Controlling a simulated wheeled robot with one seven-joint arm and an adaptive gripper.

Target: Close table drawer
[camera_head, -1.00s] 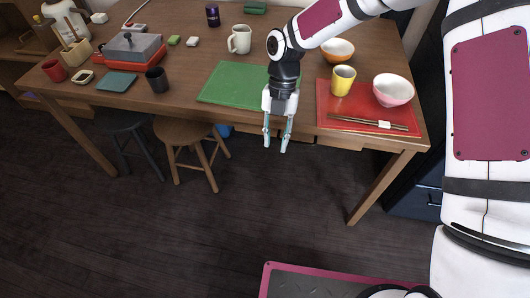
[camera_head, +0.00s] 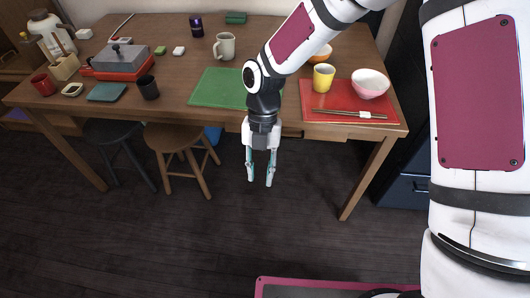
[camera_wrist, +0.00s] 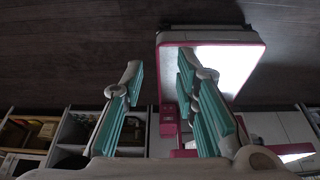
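The wooden table (camera_head: 120,55) stands across the head view. A drawer front (camera_head: 322,135) seems to show as a low wooden strip under its front edge, right of my gripper. How far it stands out is hard to tell. My gripper (camera_head: 259,182) hangs in front of the table's front edge, fingers pointing down, below the tabletop level. In the wrist view my gripper (camera_wrist: 163,85) has its two teal-padded fingers apart with nothing between them. No drawer can be made out in the wrist view.
A green mat (camera_head: 215,88) and a red mat (camera_head: 350,105) with a yellow cup (camera_head: 323,77), pink bowl (camera_head: 369,84) and chopsticks lie near the front edge. A wooden stool (camera_head: 172,138) and a dark stool (camera_head: 113,133) stand at left. The floor in front is clear.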

